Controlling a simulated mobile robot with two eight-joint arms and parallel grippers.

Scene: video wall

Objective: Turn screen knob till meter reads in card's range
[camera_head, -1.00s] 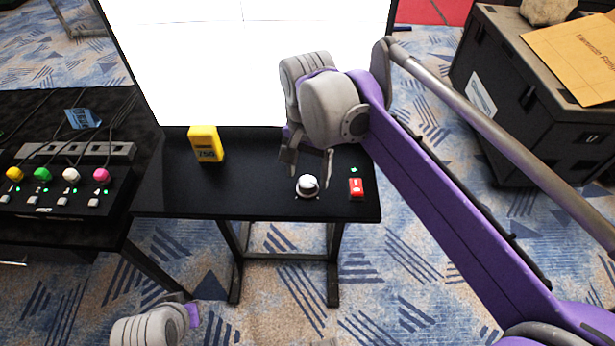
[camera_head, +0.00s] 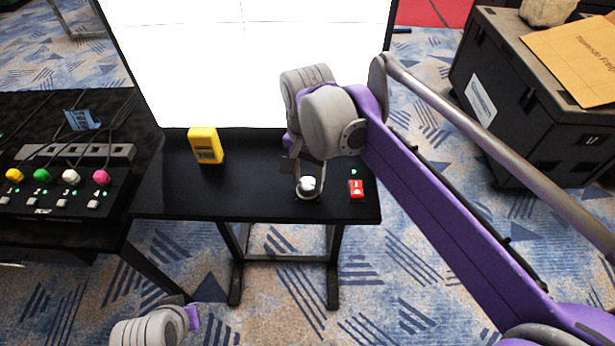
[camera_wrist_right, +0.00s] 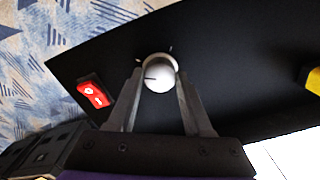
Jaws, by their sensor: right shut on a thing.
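The white knob (camera_head: 307,187) stands near the front edge of the small black table (camera_head: 240,200); in the wrist view the knob (camera_wrist_right: 160,78) shows a dark pointer mark facing left. My right gripper (camera_head: 309,178) is shut on the knob, one finger on each side in the wrist view (camera_wrist_right: 159,72). A yellow meter-like block (camera_head: 205,146) stands at the table's back left; its dark label or display is too small to read. The large screen (camera_head: 250,60) behind is white with faint lines. I cannot identify the card. My left arm's grey wrist is at bottom left; its fingers are hidden.
A red switch (camera_head: 356,189) with a small green light behind it sits right of the knob. A panel with several coloured buttons (camera_head: 45,195) is on the left desk. A black case (camera_head: 520,100) carrying a tan envelope (camera_head: 580,50) stands at right.

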